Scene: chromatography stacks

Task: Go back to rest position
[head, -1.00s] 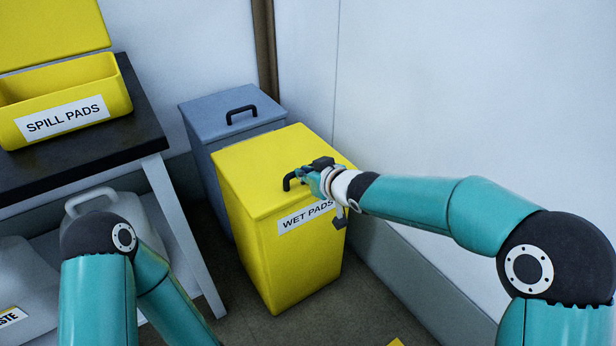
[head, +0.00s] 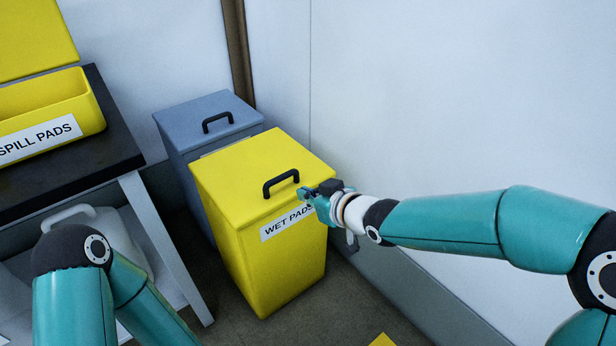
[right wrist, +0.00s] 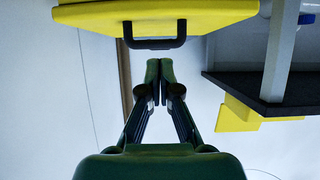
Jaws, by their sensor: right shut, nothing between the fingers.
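My right gripper (head: 304,194) is at the front right of the yellow WET PADS bin (head: 265,260), just right of the black handle (head: 281,182) on its closed lid. In the right wrist view my right gripper (right wrist: 158,66) has its fingertips together with nothing between them. The bin's lid (right wrist: 155,15) and its handle (right wrist: 155,43) show ahead of the fingers, apart from them. My left arm comes in at the lower left; its gripper is out of view.
A grey lidded bin (head: 212,122) stands behind the yellow one. A dark-topped bench (head: 95,160) with an open yellow SPILL PADS box (head: 45,128) is at the left, a white jug (head: 85,225) below it. A wall (head: 460,100) closes off the right side.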

